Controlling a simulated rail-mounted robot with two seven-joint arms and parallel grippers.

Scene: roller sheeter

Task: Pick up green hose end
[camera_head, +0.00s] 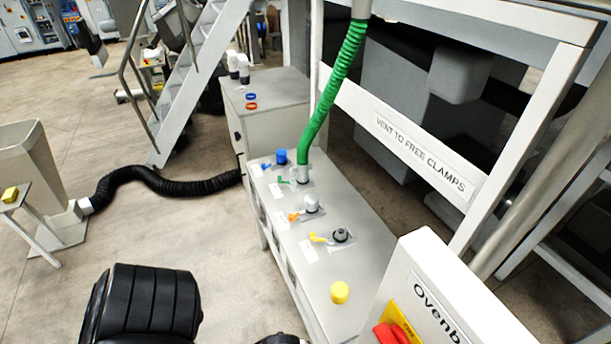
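The green ribbed hose (330,95) hangs from a grey fitting (361,9) at the top of the picture down to the grey cabinet top (355,265). Its lower end (303,173) has a pale grey collar and stands upright at a port beside a small green lever (284,181). I cannot tell whether the collar is clamped there. Neither of my grippers can be made out. Dark shapes at the bottom edge may be parts of me, and they are apart from the hose.
Along the cabinet top are a blue cap (281,156), a grey port with an orange lever (294,216), a dark port with a yellow lever (318,237) and a yellow cap (339,292). A control box (440,290) stands at the lower right. A black hose (150,178) crosses the floor.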

